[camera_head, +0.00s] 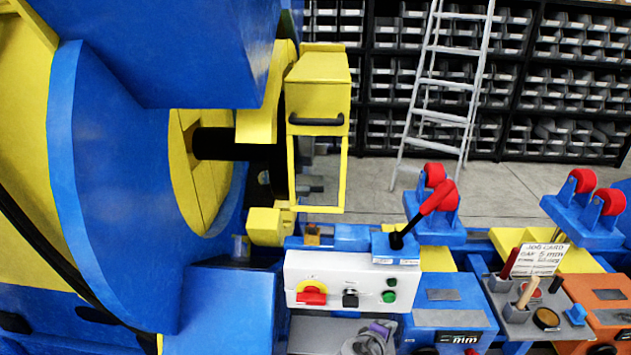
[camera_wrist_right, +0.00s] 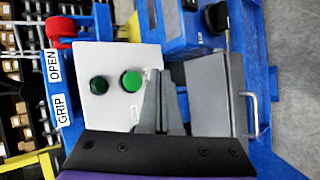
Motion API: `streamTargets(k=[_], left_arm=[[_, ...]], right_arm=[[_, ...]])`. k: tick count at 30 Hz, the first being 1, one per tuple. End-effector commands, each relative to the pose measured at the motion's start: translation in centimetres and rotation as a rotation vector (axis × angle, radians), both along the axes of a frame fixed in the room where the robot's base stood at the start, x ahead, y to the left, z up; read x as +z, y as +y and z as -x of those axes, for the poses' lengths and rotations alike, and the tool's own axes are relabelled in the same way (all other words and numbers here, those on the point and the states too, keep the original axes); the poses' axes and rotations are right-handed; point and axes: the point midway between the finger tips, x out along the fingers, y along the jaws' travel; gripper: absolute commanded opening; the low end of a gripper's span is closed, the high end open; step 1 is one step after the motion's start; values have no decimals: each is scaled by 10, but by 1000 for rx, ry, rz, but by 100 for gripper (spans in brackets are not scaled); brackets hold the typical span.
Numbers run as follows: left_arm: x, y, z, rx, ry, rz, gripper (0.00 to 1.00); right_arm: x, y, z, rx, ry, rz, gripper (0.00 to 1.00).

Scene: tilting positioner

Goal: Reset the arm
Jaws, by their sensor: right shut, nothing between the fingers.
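A black lever with a red grip (camera_head: 436,198) leans up to the right from a small blue base (camera_head: 395,248) on the white control box (camera_head: 340,268). The box front carries a red knob on yellow (camera_head: 312,292), a black switch (camera_head: 350,298) and green buttons (camera_head: 389,296). My right gripper (camera_head: 370,342) is low in the head view, just below the box. In the right wrist view its grey fingers (camera_wrist_right: 161,78) are closed and empty, in front of the box's face beside a bright green button (camera_wrist_right: 132,80). Contact cannot be told. My left gripper is out of view.
A large blue and yellow positioner (camera_head: 120,170) fills the left, with a yellow frame (camera_head: 318,95). Blue stands with red rollers (camera_head: 583,180) and a grey tool tray (camera_head: 520,310) are on the right. Behind are a ladder (camera_head: 445,85) and shelved bins (camera_head: 585,45).

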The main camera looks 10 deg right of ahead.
Motion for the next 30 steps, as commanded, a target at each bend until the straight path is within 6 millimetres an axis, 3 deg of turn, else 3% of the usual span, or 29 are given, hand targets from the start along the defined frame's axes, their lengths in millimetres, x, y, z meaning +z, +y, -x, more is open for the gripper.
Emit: streamTargets(k=[4,8,18,24,30], left_arm=[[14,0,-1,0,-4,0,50],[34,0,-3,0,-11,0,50],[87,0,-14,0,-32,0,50],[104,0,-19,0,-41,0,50],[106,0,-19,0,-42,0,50]], right_arm=[[20,0,21,-47,-9,-109,0],[47,7,58,-136,-26,-310,0],[103,56,158,-402,-75,-874,0],[118,81,187,-499,-91,-1075,0],[121,88,193,-526,-94,-1128,0]])
